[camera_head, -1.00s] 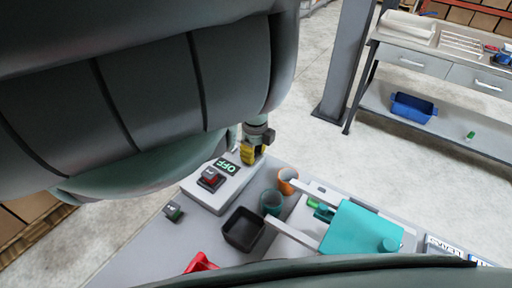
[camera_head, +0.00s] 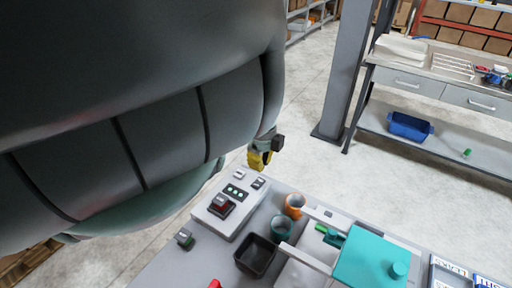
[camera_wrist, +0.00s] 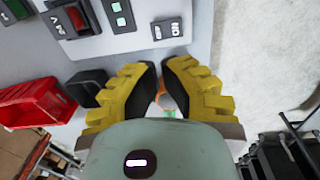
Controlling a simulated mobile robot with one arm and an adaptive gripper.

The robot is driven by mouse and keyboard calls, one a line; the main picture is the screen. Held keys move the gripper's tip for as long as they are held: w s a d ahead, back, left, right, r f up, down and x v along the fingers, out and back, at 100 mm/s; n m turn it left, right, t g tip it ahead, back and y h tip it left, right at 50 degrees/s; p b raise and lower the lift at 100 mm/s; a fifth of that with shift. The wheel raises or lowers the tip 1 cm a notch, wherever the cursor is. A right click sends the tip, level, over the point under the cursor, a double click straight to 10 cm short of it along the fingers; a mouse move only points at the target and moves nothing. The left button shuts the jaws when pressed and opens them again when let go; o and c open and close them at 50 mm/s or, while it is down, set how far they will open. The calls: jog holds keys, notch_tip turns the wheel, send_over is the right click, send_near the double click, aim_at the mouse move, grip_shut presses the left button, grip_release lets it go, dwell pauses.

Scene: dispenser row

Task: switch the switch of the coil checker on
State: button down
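The coil checker (camera_head: 211,223) is a pale box on the grey bench top. It bears a red switch in a dark frame (camera_head: 220,203), also in the wrist view (camera_wrist: 76,19). Beside the switch is a dark panel with green squares (camera_head: 236,191); it shows cut off in the wrist view (camera_wrist: 118,14). A small lettered dark plate (camera_wrist: 167,28) sits near the box's edge. The switch's position is unclear. My gripper (camera_head: 261,158) has yellow fingers and is above and beyond the box's far end. In the wrist view its fingers (camera_wrist: 161,70) are slightly apart and empty.
A dark open bin (camera_head: 255,256), a teal cup (camera_head: 281,228), an orange cup (camera_head: 294,205) and a teal-topped device (camera_head: 372,260) stand right of the box. A red bin (camera_wrist: 32,102) is nearby. A grey post (camera_head: 343,75) and second bench (camera_head: 440,90) stand across open floor.

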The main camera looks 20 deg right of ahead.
jog(key=r+p, duration=0.2)
jog(key=r, duration=0.1)
jog(key=r+p, duration=0.1)
jog(key=r, duration=0.1)
jog(key=shift+s+a+r+p, duration=0.15)
jog(key=shift+a+r+p, duration=0.05)
jog(key=shift+a+p, duration=0.2)
